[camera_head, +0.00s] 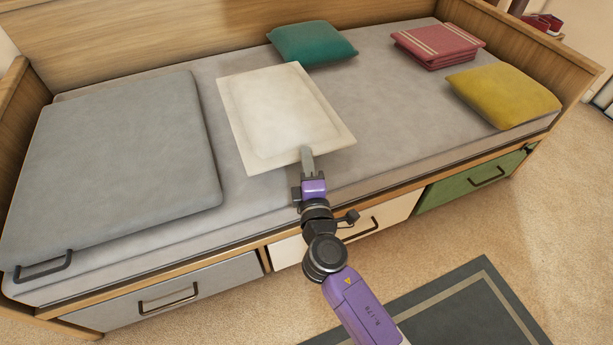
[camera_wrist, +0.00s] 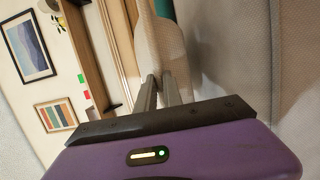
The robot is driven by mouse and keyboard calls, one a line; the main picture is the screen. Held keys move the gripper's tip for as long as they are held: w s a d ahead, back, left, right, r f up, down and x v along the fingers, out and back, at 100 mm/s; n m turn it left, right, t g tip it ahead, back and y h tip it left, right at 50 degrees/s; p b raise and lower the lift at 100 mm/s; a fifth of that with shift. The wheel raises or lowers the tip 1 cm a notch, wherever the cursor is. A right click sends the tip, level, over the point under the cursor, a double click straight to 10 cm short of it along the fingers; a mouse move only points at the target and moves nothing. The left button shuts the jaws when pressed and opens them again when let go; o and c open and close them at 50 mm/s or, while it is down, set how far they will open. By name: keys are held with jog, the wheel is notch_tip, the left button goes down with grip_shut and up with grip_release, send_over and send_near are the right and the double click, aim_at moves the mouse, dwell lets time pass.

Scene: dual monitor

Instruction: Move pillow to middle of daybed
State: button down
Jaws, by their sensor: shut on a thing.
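A white pillow (camera_head: 283,110) is at the middle of the daybed in the head view, between a grey folded pad and the other cushions. My gripper (camera_head: 307,160) is shut on the pillow's front edge. In the wrist view, the gripper fingers (camera_wrist: 160,92) meet the pale pillow (camera_wrist: 158,50). The pillow lies roughly flat; whether it rests on the mattress or is held just above it I cannot tell. The daybed (camera_head: 385,150) has a grey mattress, a wooden back and wooden ends.
A grey pad (camera_head: 115,150) with a handle covers the left end. A teal pillow (camera_head: 312,43) is behind, and a folded red blanket (camera_head: 438,45) and a yellow pillow (camera_head: 503,96) are at right. Drawers with handles line the front. A dark rug (camera_head: 455,310) lies on the floor.

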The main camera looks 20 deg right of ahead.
jog(key=shift+f+b, duration=1.3)
jog(key=shift+f, duration=0.75)
jog(key=shift+f, duration=0.15)
jog(key=c, duration=1.5)
grip_release()
jog(key=v, duration=1.2)
jog(key=shift+p, duration=0.4)
